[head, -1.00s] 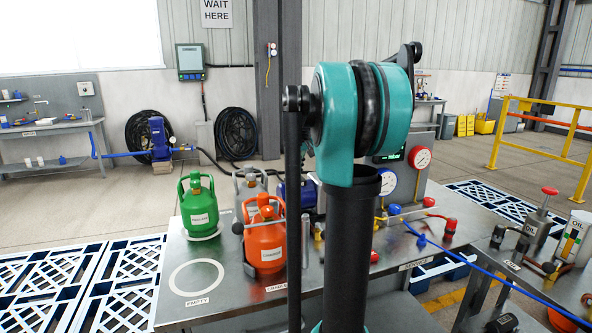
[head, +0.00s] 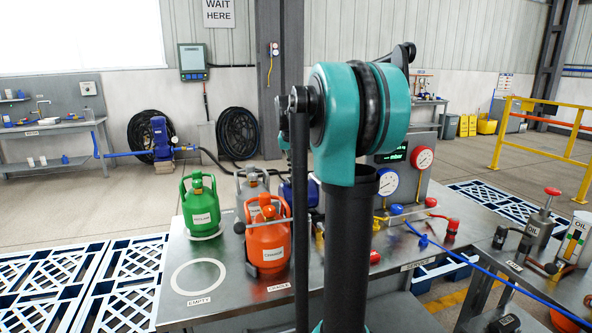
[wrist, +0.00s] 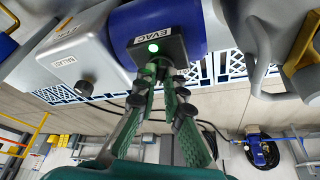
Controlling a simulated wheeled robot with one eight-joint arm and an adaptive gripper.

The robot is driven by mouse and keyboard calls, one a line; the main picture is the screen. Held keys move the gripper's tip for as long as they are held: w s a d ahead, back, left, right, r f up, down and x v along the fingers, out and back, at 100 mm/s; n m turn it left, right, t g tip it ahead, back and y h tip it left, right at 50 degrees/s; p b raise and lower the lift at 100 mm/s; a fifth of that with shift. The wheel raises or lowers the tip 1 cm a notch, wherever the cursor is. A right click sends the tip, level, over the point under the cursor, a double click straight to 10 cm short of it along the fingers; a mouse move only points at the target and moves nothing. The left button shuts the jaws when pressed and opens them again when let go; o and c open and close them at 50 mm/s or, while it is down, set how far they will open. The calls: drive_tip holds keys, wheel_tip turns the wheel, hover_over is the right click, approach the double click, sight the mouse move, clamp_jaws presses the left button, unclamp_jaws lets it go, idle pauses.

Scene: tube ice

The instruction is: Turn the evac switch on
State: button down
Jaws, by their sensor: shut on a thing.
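The evac switch (wrist: 172,52) is a dark box with a white EVAC label and a lit green lamp (wrist: 153,47). It sits on a blue rounded body (wrist: 196,28) in the wrist view. My gripper (wrist: 162,76) has its green fingertips together at the edge of the switch box, below the lamp. The fingers are shut on a small part of the switch that they mostly hide. In the head view my own arm hides the gripper and the switch; only part of the blue body (head: 286,190) shows.
On the metal bench (head: 244,299) stand a green cylinder (head: 201,212), an orange cylinder (head: 266,245) and a grey one (head: 249,183). Gauges (head: 385,182) and a blue hose (head: 465,258) are to the right. A grey box with a knob (wrist: 80,66) is beside the switch.

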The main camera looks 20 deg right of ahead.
drive_tip(key=c, duration=1.6)
unclamp_jaws()
drive_tip(key=shift+r, duration=0.15)
drive_tip(key=v, duration=1.1)
drive_tip(key=shift+s+a+r, duration=0.1)
drive_tip(key=shift+s+r, duration=0.05)
drive_tip(key=shift+r, duration=0.2)
